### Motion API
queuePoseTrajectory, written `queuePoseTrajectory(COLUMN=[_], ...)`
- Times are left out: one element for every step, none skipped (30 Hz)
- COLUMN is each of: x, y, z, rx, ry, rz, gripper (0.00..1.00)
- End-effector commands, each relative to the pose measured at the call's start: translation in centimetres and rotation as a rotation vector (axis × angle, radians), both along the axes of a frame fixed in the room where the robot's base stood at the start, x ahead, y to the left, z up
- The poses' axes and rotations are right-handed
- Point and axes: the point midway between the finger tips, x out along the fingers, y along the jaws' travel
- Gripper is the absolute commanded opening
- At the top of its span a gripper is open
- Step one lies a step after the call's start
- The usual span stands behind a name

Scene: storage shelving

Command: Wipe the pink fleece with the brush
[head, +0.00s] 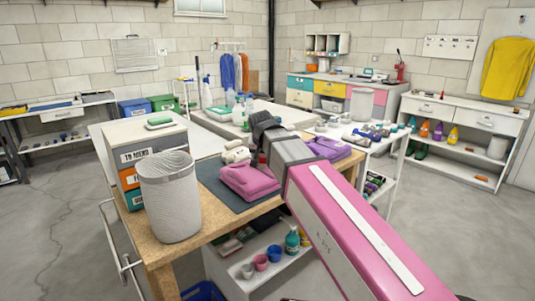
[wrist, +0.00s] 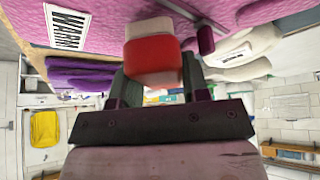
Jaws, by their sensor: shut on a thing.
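The pink fleece (head: 248,184) lies folded on a dark mat (head: 216,178) on the wooden table. It fills the top of the wrist view (wrist: 105,35), with a white printed label on it. My gripper (wrist: 156,80) is shut on a red and white piece, which I take to be the brush (wrist: 152,62). In the wrist view the brush is close to the fleece; I cannot tell whether they touch. In the head view my gripper (head: 262,126) is above the table behind the fleece, and the brush is hidden.
A white wastebasket (head: 168,197) and a drawer box (head: 145,155) stand at the table's left. Pale rolled cloths (head: 236,153) lie behind the fleece; purple folded cloths (head: 328,148) lie right of my arm. A shelf with cups and a bottle (head: 292,241) is below.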

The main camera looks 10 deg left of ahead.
Motion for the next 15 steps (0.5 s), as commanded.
queuePoseTrajectory(x=[-0.35,-0.47,-0.58,-0.64,-0.66,-0.61,-0.56,-0.51,-0.47,-0.46,-0.41,-0.3,-0.2,-0.06,0.13], y=[0.23,0.34,0.46,0.51,0.56,0.63,0.69,0.73,0.75,0.72,0.67,0.58,0.5,0.39,0.22], z=[-0.05,-0.06,-0.07,-0.08,-0.1,-0.15,-0.21,-0.27,-0.3,-0.29,-0.28,-0.27,-0.25,-0.25,-0.22], rx=[0.0,0.0,0.0,-0.001,-0.001,-0.001,-0.001,-0.001,0.0,0.0,0.0,0.0,0.0,0.0,0.0], ry=[0.0,0.0,0.0,0.0,0.0,0.0,0.0,0.0,0.0,0.0,0.0,0.0,0.0,0.0,0.0], rz=[0.001,0.001,0.001,0.0,0.0,0.0,0.0,0.0,0.0,0.0,0.0,-0.001,-0.001,-0.001,-0.001], gripper=[0.23,0.23,0.23,0.23,0.23,0.23,0.23,0.23,0.23,0.23,0.23,0.23,0.23,0.23,0.23])
